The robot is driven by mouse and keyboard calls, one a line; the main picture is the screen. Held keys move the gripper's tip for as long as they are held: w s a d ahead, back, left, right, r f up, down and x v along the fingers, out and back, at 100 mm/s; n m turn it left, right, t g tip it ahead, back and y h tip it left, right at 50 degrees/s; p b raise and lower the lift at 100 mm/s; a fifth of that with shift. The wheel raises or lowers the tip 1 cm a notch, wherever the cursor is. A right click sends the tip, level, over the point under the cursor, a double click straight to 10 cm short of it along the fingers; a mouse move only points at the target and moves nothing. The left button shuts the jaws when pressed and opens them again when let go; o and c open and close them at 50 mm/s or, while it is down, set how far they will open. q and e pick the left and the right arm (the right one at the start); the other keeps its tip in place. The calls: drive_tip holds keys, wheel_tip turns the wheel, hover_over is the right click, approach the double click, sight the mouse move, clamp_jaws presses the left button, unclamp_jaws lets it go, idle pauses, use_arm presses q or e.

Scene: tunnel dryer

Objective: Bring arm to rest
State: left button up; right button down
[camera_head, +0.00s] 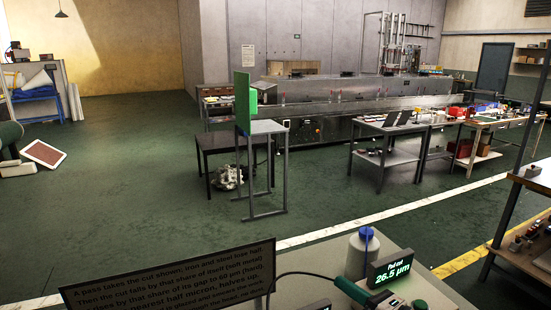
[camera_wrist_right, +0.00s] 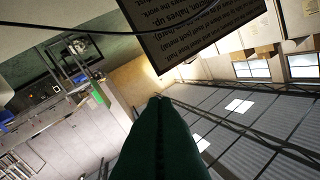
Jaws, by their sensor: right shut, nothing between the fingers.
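My right gripper (camera_head: 350,290) shows as a dark green shape at the bottom of the head view, low over the near worktop, partly cut off by the frame edge. In the right wrist view its dark green fingers (camera_wrist_right: 160,102) are pressed together with a thin seam between them. Nothing is held in them. The gripper is beside a white bottle with a blue tip (camera_head: 362,254) and a small display (camera_head: 390,269) reading 26.5 µm. My left gripper is in neither view.
A dark text sign (camera_head: 170,278) stands at the near worktop's (camera_head: 310,262) left. A black cable (camera_head: 300,274) runs across the worktop. A grey stand with a green panel (camera_head: 242,100) stands on the open floor. Cluttered benches (camera_head: 385,128) are at the right, and a shelf rack (camera_head: 520,180) is at the right edge.

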drive_tip(key=s+d+m+t+h, duration=0.25)
drive_tip(key=m+t+h, duration=0.2)
drive_tip(key=m, duration=0.55)
drive_tip(key=s+d+m+t+h, duration=0.1)
drive_tip(key=d+m+t+h, duration=0.2)
drive_tip(key=m+h, duration=0.5)
drive_tip(key=s+d+f+m+g+h, duration=0.45)
drive_tip(key=f+m+g, duration=0.2)
drive_tip(key=m, duration=0.55)
drive_tip(key=s+a+f+m+g+y, duration=0.2)
drive_tip(key=s+f+m+g, duration=0.2)
drive_tip(key=s+f+g, duration=0.45)
drive_tip(key=s+a+f+m+g+y, duration=0.3)
drive_tip(key=s+f, duration=0.3)
drive_tip(key=s, duration=0.6)
wheel_tip(320, 180, down, 25)
drive_tip(key=s+d+f+g, duration=0.1)
drive_tip(key=s+f, duration=0.7)
drive_tip(key=s+d+f+g, duration=0.1)
drive_tip(key=s+d+f, duration=0.1)
drive_tip(key=s+f, duration=0.7)
drive_tip(key=shift+s+d+h, duration=0.15)
drive_tip(key=shift+d+h, duration=0.15)
